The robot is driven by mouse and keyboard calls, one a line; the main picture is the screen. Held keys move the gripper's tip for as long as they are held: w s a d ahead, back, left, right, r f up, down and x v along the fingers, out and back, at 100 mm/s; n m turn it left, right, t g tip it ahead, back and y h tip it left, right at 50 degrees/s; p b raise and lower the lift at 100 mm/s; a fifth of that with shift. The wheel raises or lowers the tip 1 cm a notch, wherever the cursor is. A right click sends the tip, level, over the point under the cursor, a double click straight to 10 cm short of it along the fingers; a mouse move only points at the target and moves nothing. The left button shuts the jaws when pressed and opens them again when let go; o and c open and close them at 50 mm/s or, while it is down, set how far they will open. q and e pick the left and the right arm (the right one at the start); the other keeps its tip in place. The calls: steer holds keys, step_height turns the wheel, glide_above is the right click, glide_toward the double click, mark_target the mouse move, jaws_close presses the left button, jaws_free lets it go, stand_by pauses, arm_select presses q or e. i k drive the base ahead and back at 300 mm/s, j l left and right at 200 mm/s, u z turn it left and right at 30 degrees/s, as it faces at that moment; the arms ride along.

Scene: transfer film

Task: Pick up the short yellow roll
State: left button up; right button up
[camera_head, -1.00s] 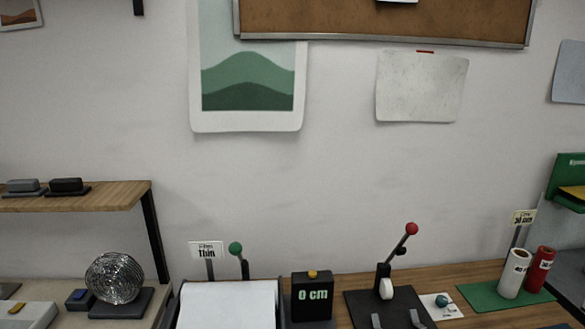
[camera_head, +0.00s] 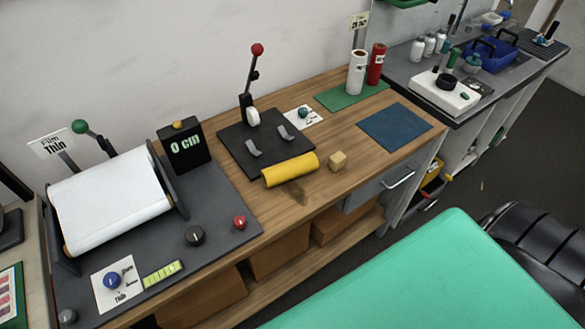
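A short yellow roll (camera_head: 290,169) lies on its side on the wooden workbench (camera_head: 318,201), at the front edge of a black plate (camera_head: 236,147). The plate carries an upright lever with a red ball (camera_head: 257,49) and two grey clips. I cannot tell whether the roll touches the plate. Neither of my grippers shows in the head view.
A small tan block (camera_head: 337,160) sits right of the roll. A white roll (camera_head: 356,72) and a red roll (camera_head: 376,64) stand on a green mat (camera_head: 332,97). A blue mat (camera_head: 395,128) is bare. A green-topped surface (camera_head: 440,275) fills the lower right.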

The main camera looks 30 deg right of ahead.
mark_target(277, 174)
steer(key=l+z, duration=0.35)
steer(key=i+l+z, duration=0.1)
steer(key=l+z, duration=0.2)
steer(key=i+l+z, duration=0.15)
steer(key=l+z, duration=0.2)
